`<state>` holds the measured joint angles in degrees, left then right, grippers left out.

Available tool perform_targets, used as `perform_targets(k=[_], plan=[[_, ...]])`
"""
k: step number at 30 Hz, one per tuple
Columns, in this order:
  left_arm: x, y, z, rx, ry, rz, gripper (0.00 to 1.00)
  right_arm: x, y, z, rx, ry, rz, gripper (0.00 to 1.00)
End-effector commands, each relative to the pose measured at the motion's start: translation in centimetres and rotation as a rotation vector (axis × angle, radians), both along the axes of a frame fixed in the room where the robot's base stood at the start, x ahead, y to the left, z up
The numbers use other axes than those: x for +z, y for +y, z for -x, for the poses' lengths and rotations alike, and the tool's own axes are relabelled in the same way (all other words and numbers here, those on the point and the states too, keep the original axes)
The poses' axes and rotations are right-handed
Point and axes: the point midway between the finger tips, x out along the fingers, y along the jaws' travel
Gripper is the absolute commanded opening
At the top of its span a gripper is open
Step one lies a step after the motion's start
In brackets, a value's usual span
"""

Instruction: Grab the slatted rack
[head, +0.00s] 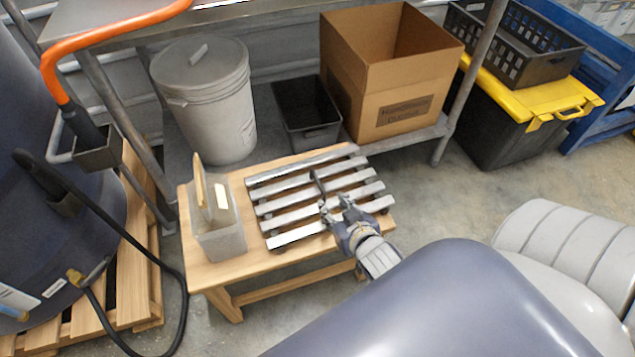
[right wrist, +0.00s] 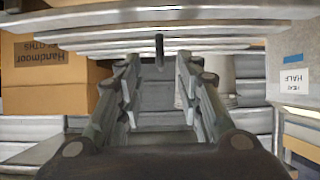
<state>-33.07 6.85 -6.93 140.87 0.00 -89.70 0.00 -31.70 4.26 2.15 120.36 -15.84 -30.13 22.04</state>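The slatted rack (head: 290,208), several pale metal slats on dark cross pieces, lies on a small wooden table (head: 215,270). A short dark bar stands up near its middle. My right gripper (head: 335,208) is at the rack's near right part, its fingers apart over the slats. In the right wrist view the two fingers (right wrist: 160,72) are spread with a gap between them. The rack's slats (right wrist: 200,30) cross the top of that view, and the dark bar (right wrist: 159,50) shows between the fingertips. I cannot tell if any finger touches the rack. My left gripper is not in view.
A grey container (head: 222,240) holding wooden pieces stands left of the rack. Behind are a lidded bucket (head: 210,110), a black bin (head: 305,115) and a cardboard box (head: 390,75) on a low shelf.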

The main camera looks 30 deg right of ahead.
Motion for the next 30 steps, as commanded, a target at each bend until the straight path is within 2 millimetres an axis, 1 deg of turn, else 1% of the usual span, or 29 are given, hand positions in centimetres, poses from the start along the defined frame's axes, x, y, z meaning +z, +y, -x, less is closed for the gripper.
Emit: perform_targets(k=[3, 7, 15, 22, 25, 26, 27, 30], plan=[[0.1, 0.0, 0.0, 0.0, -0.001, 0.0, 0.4, 0.5, -0.5, -0.8, 0.003, -0.082, -0.003, 0.33], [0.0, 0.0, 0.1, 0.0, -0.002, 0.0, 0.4, 0.6, -0.6, -1.5, 0.008, -0.121, -0.005, 0.33], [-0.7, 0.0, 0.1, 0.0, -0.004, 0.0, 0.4, -0.9, -1.2, -5.2, 0.01, -0.125, -0.005, 0.33], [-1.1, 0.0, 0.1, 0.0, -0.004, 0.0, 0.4, -1.5, -1.5, -6.8, 0.009, -0.123, -0.004, 0.33], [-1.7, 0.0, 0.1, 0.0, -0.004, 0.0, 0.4, -2.0, -1.7, -8.1, 0.01, -0.124, -0.003, 0.33], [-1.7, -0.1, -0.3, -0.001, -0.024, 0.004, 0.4, -2.1, -1.7, -8.4, 0.009, -0.125, -0.004, 0.33], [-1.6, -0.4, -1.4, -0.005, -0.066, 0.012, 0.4, -2.2, -1.8, -9.0, 0.01, -0.124, -0.003, 0.33], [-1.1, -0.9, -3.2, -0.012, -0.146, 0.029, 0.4, -2.6, -1.9, -9.9, 0.009, -0.122, -0.004, 0.33]])
